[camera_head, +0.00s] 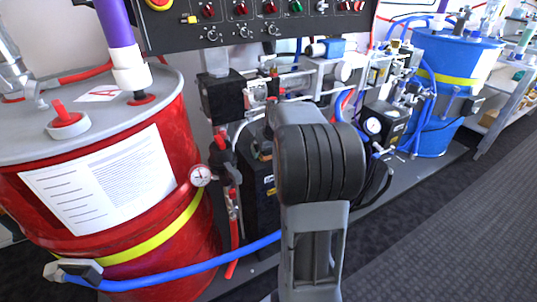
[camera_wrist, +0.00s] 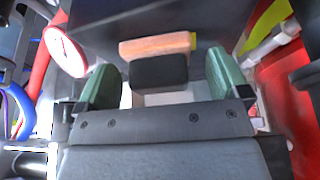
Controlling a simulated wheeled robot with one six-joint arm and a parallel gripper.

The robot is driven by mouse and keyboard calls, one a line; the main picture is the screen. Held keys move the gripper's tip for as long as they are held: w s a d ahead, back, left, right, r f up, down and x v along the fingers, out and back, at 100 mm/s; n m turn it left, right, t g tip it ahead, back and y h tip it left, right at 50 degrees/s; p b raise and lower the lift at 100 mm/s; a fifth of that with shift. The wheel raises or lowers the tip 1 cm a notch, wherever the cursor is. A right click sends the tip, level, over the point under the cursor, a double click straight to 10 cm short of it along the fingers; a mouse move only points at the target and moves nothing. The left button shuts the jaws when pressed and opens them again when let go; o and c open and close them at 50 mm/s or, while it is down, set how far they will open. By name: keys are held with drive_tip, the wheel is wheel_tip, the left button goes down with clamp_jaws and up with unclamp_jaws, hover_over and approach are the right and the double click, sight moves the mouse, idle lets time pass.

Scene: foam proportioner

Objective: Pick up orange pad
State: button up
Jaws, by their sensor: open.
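In the wrist view an orange pad (camera_wrist: 158,45), a flat strip with a yellow end at its right, lies ahead of my gripper. My gripper (camera_wrist: 163,80) shows two green fingers spread apart, with a dark block (camera_wrist: 159,71) between them that partly covers the view below the pad. The pad appears just beyond the fingertips, and nothing is clearly held between the fingers. In the head view my dark arm hides the gripper, and I cannot make out the pad there.
A red drum (camera_head: 195,235) stands at the left and a blue drum (camera_head: 455,75) at the back right. Pumps, hoses and a gauge (camera_head: 373,125) crowd the middle. A blue hose (camera_head: 190,272) crosses low in front. Grey floor (camera_head: 450,220) is clear at the right.

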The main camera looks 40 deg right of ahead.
drive_tip(key=shift+f, duration=0.1)
drive_tip(key=c, duration=1)
drive_tip(key=shift+r+p, duration=0.3)
drive_tip(key=shift+r, duration=0.3)
wheel_tip(320, 180, up, 2)
drive_tip(key=shift+r+p, duration=0.1)
drive_tip(key=shift+p, duration=0.3)
drive_tip(key=s+d+r+p, duration=0.4)
drive_tip(key=s+d+r, duration=0.5)
drive_tip(key=d, duration=0.2)
drive_tip(key=shift+r, duration=0.35)
